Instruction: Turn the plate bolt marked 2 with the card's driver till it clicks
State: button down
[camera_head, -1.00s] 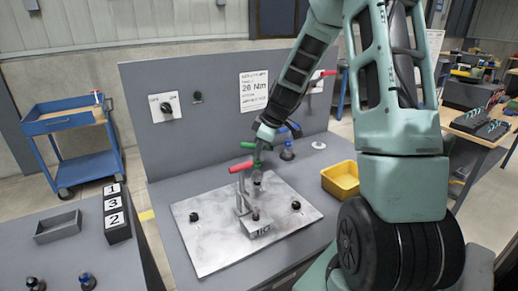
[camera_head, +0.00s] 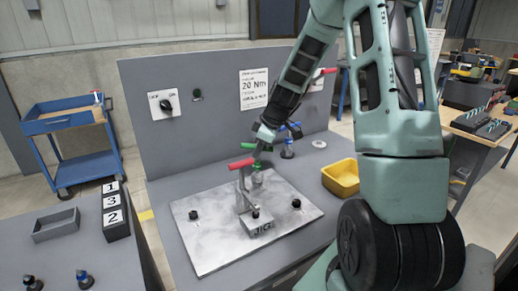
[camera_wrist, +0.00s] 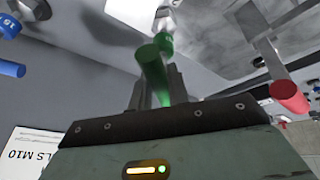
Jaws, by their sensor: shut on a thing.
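My gripper (camera_wrist: 158,85) is shut on a green-handled driver (camera_wrist: 152,72); in the head view the green handle (camera_head: 248,145) shows at my gripper, above the plate. The driver's grey end points away from my gripper in the wrist view. The pale metal plate (camera_head: 210,248) lies on the bench. It has dark bolts at left (camera_head: 193,214) and right (camera_head: 296,203), and a middle one (camera_head: 256,214) by the jig block (camera_head: 262,229). Bolt numbers cannot be read. The driver appears above the middle area; contact with a bolt cannot be told. The card (camera_head: 254,90) reads 20 Nm.
Blue-handled tools (camera_head: 288,150) stand behind. A yellow bin (camera_head: 341,178) is at right. A block marked 1, 3, 2 (camera_head: 115,213) and a grey tray (camera_head: 56,225) are at left. An OFF/ON switch (camera_head: 166,105) is on the panel.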

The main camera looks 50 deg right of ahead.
jog(key=shift+f+b, duration=0.3)
dwell(0.5)
jog(key=shift+a+r+m+h, duration=0.1)
jog(key=shift+m+h, duration=0.3)
jog(key=shift+m, duration=0.8)
jog(key=shift+p, duration=0.5)
jog(key=shift+m+h, duration=0.3)
jog(key=shift+m, duration=0.2)
jog(key=shift+m+h+p, duration=0.3)
jog(key=shift+m+p, duration=0.3)
jog(key=shift+p, duration=0.15)
